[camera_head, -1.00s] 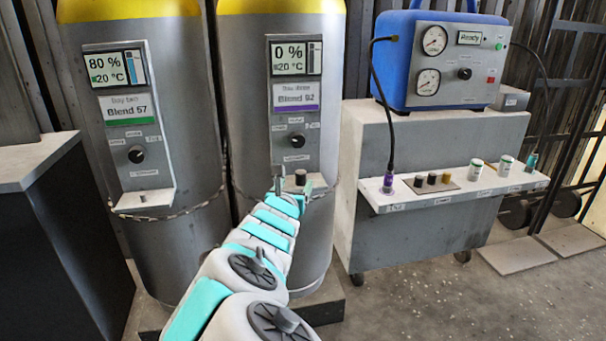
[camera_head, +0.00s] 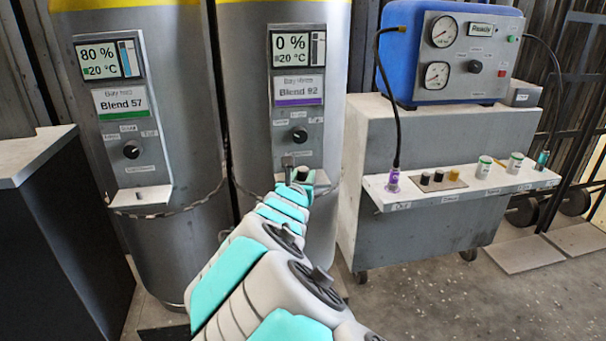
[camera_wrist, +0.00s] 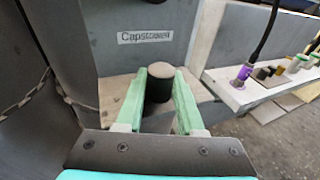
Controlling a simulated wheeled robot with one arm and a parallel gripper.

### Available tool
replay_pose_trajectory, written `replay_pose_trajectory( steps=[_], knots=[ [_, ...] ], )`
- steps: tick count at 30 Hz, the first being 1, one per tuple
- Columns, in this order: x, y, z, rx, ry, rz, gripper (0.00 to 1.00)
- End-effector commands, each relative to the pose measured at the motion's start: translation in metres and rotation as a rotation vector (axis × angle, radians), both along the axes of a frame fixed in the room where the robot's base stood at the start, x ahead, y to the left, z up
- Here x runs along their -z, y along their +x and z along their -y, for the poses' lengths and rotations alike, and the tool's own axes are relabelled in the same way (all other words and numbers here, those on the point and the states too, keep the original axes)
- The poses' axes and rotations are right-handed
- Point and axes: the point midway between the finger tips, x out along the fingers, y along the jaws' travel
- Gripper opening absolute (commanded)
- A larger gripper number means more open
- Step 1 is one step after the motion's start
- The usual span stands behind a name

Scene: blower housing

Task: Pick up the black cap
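A black cap (camera_wrist: 160,85) with a greyish top stands upright on the small shelf of the right-hand cylinder, under a label starting "Cap". In the head view the cap (camera_head: 303,174) shows just beyond my arm's end. My gripper (camera_wrist: 160,92) is open, its two green fingers on the left and right of the cap. The fingertips lie close to its sides; I cannot tell whether either touches. In the head view my gripper (camera_head: 304,177) is at the shelf, partly hidden by my own arm.
The right cylinder's panel (camera_head: 299,135) rises right behind the cap. On the right, a grey cart shelf (camera_head: 415,198) holds a purple connector (camera_head: 393,180), two dark caps, a yellow cap (camera_head: 453,175) and white jars (camera_head: 484,167). Another cylinder (camera_head: 160,230) stands left.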

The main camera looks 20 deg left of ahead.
Motion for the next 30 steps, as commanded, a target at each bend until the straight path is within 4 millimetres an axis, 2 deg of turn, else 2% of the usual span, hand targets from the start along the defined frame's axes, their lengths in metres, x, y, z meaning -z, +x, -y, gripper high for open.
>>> replay_pose_trajectory(
  steps=[1,9,22,30],
  knots=[
    [0.0,0.0,0.0,0.0,0.0,0.0,0.29],
    [0.0,0.0,0.0,0.0,0.0,0.0,0.0],
    [-0.002,0.0,0.0,0.0,0.0,0.0,0.0],
    [-0.017,-0.003,0.002,0.001,0.0,0.004,0.0]
  ],
)
